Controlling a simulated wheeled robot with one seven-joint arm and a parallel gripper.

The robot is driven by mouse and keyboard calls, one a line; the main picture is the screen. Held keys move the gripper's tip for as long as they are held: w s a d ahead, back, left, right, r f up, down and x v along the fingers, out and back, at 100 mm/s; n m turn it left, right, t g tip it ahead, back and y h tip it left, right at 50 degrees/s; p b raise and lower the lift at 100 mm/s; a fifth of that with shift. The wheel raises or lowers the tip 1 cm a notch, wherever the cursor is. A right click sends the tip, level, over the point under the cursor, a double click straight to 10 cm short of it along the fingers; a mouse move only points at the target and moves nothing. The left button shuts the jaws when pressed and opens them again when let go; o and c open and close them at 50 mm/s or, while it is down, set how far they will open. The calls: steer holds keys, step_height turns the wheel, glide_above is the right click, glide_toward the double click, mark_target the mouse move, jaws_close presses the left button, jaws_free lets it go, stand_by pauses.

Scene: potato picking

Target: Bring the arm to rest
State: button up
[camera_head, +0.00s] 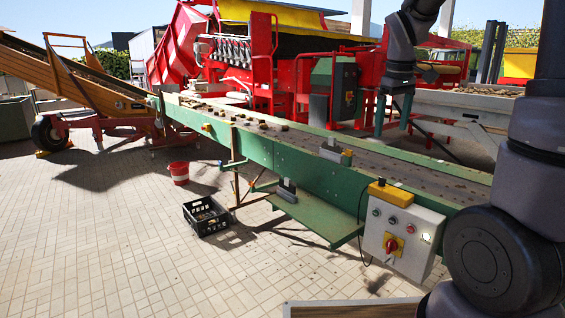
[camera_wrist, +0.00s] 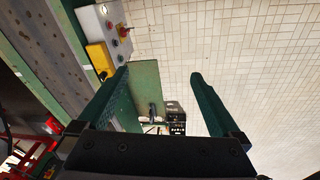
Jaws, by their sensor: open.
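My gripper (camera_head: 392,126) hangs from my arm at the upper right of the head view, with its fingers pointing down over the conveyor area. In the wrist view my gripper (camera_wrist: 160,75) shows two dark green fingers spread wide apart. Nothing is between them. Its height above the conveyor (camera_head: 270,155) is hard to tell.
The grey control box (camera_head: 400,235) with its yellow top is on the conveyor's near side. A black crate (camera_head: 207,216) and red bucket (camera_head: 179,173) stand on the paved floor. Red machinery (camera_head: 290,80) stands behind the belt. The left floor is largely clear.

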steer(key=s+a+r+m+t, duration=0.1)
steer(key=s+r+m, duration=0.1)
steer(key=s, duration=0.4)
steer(key=s+a+r+m+t+y, duration=0.1)
steer(key=s+r+m+t, duration=0.1)
steer(key=s+m, duration=0.2)
steer(key=s+a+r+m+t+y, duration=0.1)
steer(key=s+r+m+t, duration=0.1)
steer(key=s, duration=0.5)
steer(key=shift+s+a+r+m, duration=0.3)
steer(key=shift+a+r+m, duration=0.1)
steer(key=shift+r+m, duration=0.2)
stand_by(0.6)
